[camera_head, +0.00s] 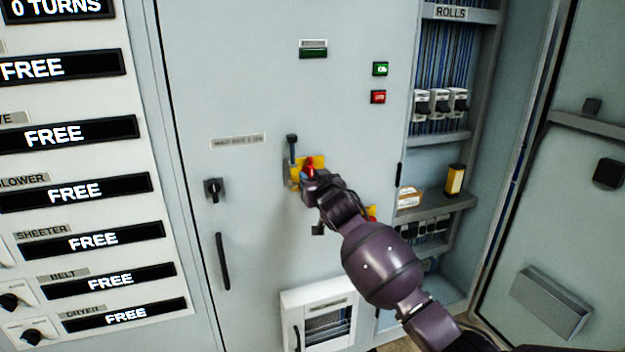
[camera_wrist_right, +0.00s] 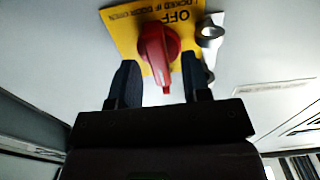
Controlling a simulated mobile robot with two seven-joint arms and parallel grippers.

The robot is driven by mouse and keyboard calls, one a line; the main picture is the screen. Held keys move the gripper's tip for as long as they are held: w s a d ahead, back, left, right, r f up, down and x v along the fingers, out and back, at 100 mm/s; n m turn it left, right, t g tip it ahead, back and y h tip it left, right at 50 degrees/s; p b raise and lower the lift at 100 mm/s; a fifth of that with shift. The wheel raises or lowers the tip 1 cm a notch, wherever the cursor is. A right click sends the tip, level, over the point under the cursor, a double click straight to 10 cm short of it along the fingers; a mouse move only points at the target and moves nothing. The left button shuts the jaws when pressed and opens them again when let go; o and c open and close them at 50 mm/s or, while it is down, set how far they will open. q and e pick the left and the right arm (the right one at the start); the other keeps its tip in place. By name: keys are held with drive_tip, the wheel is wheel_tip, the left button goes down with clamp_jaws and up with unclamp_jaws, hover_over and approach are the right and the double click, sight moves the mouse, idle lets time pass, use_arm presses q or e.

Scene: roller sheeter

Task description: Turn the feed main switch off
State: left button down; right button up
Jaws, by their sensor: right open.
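A red rotary switch knob (camera_head: 309,164) on a yellow plate (camera_head: 294,172) is mounted on the grey cabinet door. In the right wrist view, the red knob (camera_wrist_right: 158,48) sits on the yellow plate (camera_wrist_right: 122,28), which carries the word OFF and lock text. My right gripper (camera_head: 312,180) is at the knob. In the wrist view my right gripper (camera_wrist_right: 160,82) is open, one finger on each side of the knob's near end; contact cannot be told. Whether this is the feed main switch cannot be read. My left gripper is out of view.
Another yellow and red switch (camera_head: 371,213) is mostly hidden behind my right arm. A black rotary handle (camera_head: 213,189), a door handle (camera_head: 222,261) and green (camera_head: 380,69) and red (camera_head: 378,97) buttons are on the door. An open cabinet bay with shelves (camera_head: 440,205) lies right.

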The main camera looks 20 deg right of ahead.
drive_tip(key=shift+w, duration=0.3)
clamp_jaws()
